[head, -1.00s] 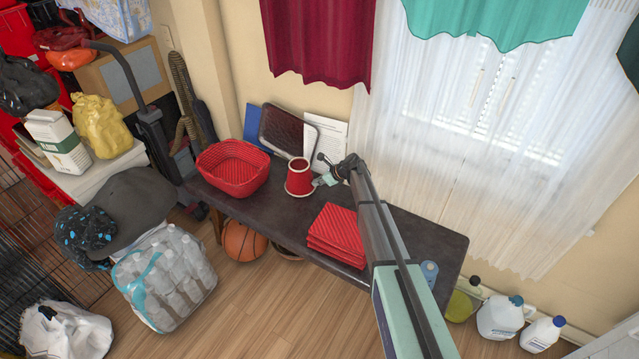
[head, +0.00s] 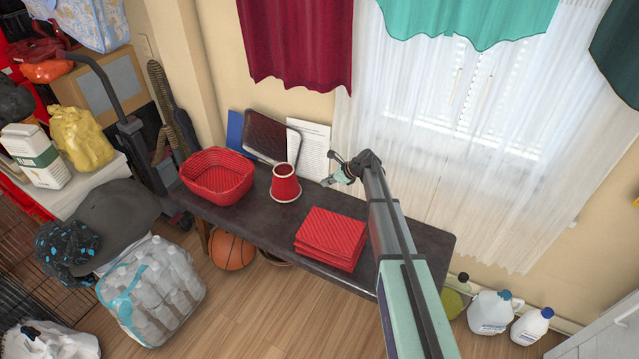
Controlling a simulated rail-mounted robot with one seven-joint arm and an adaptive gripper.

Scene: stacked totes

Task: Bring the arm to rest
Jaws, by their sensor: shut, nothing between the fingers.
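My gripper (head: 331,182) shows small in the head view, at the end of my arm, which reaches in from the bottom right over the dark table (head: 273,239). It is shut and empty. A stack of folded red cloths (head: 331,237) lies on the table in front of my gripper and left of my arm. My arm hides part of the table's right end.
A red basket (head: 217,178) stands on the table's left end. A dark tray (head: 269,136) and a white sheet (head: 308,145) lean on the wall behind. A white curtain (head: 470,150) hangs behind my arm. Jugs (head: 490,312) stand on the floor at right.

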